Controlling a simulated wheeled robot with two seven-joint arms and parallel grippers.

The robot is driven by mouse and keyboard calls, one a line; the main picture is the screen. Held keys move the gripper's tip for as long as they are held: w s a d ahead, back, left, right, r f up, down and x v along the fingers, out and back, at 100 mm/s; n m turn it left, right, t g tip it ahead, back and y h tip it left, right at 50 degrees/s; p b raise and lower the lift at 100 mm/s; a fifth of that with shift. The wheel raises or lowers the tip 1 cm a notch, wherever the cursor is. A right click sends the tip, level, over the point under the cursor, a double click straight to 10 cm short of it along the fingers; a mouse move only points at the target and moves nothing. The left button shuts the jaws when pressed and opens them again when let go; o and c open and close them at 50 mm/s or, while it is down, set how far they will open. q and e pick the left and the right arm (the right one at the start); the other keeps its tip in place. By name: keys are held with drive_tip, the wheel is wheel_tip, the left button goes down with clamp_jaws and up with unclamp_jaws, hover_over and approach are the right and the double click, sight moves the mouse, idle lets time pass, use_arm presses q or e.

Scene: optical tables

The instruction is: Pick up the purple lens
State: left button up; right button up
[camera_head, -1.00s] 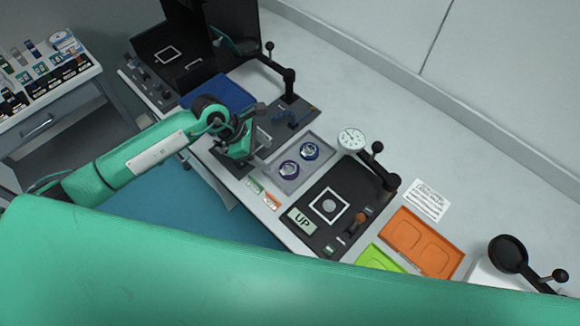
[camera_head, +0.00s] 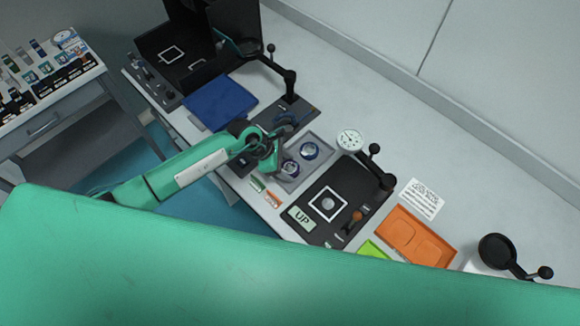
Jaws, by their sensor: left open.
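The purple lens (camera_head: 290,168) is a small round piece with a purple rim. It sits in the near part of a grey tray (camera_head: 318,162). A blue-rimmed lens (camera_head: 309,151) sits behind it to the right in the same tray. My left gripper (camera_head: 279,158) is open and close to the left side of the purple lens, over the tray's left part. Its fingers are small and partly hidden, and I cannot tell whether they touch the lens. My right gripper is not in view.
A black plate (camera_head: 310,222) with an "UP" label lies in front. An orange tray (camera_head: 418,237) is farther right. A blue pad (camera_head: 220,101) lies behind my arm.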

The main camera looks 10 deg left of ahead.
use_arm(q)
drive_tip(key=c, duration=0.7)
drive_tip(key=shift+o, duration=0.2)
drive_tip(key=shift+r, duration=0.1)
